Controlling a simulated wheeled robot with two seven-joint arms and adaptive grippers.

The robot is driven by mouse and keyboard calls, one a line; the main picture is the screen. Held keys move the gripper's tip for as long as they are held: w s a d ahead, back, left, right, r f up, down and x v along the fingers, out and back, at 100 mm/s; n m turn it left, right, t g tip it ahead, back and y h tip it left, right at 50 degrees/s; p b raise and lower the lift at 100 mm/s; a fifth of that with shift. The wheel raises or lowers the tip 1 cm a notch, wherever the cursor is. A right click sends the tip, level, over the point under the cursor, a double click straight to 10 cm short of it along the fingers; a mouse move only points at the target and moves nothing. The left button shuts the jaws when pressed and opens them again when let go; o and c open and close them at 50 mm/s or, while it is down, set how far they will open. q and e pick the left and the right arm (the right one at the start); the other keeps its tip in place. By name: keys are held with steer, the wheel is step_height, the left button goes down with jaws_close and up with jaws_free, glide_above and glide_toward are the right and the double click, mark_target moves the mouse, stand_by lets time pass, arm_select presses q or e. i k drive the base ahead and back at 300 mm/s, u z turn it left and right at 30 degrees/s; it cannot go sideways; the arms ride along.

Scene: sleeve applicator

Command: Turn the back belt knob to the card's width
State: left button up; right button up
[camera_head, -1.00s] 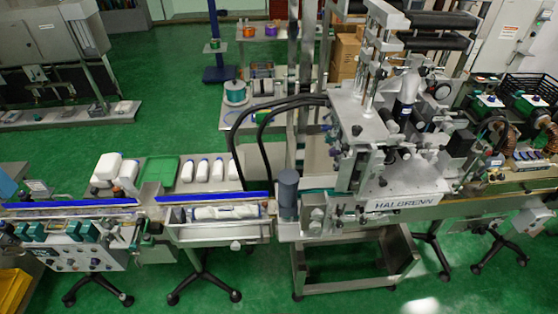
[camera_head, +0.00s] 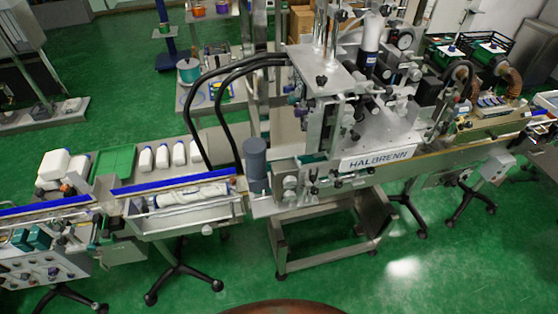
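The sleeve applicator (camera_head: 372,158), labelled HALBRENN, stands right of centre on a steel frame. Several small dark knobs show on its front and upper parts, but I cannot tell which is the back belt knob. The card with the width is not readable anywhere in view. Neither of my grippers shows in the head view.
A conveyor with blue rails (camera_head: 172,189) runs left of the machine, with white bottles (camera_head: 179,153) and a green tray (camera_head: 114,162) behind it. A grey cylinder (camera_head: 256,160) stands at the machine's left end. Green floor (camera_head: 330,283) is open in front. Wheeled stand legs spread below.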

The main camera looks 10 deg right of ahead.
mark_target(291, 181)
steer(key=z, duration=0.3)
steer(key=k, duration=1.2)
steer(key=z, duration=0.15)
